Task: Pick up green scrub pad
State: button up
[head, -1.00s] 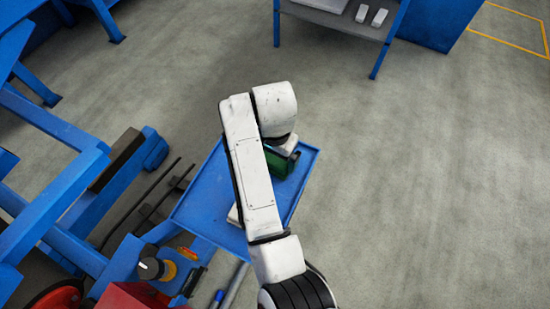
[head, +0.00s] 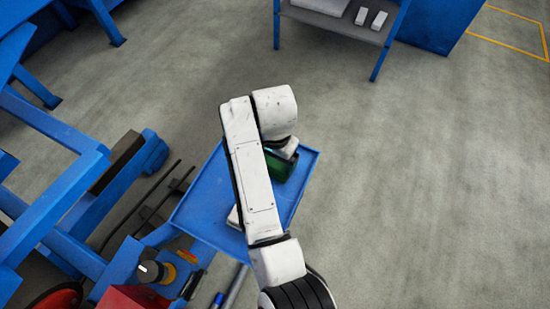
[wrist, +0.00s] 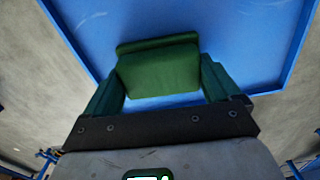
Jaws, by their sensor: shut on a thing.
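The green scrub pad (wrist: 160,70) is between the two fingers of my gripper (wrist: 160,85) in the wrist view, over the blue tray (wrist: 235,60). The fingers are shut on its left and right sides. In the head view, part of the green pad (head: 278,167) shows beside my arm above the blue tray (head: 204,196). My arm hides much of the gripper and part of the tray there. I cannot tell whether the pad touches the tray.
A pale object (head: 233,217) lies partly hidden on the tray's near side. Blue frames (head: 60,235) stand to the left, with a black-and-orange knob (head: 155,271) near the tray. A shelf table (head: 335,22) stands at the back. Open floor lies to the right.

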jog(key=shift+r, duration=0.6)
jog(key=s+d+r+p, duration=0.2)
jog(key=s+r+p, duration=0.2)
jog(key=s+r, duration=0.2)
jog(key=s+d+r+p, duration=0.2)
jog(key=s+r+p, duration=0.3)
jog(key=s, duration=0.2)
jog(key=shift+d+r, duration=0.35)
jog(key=shift+s, duration=0.1)
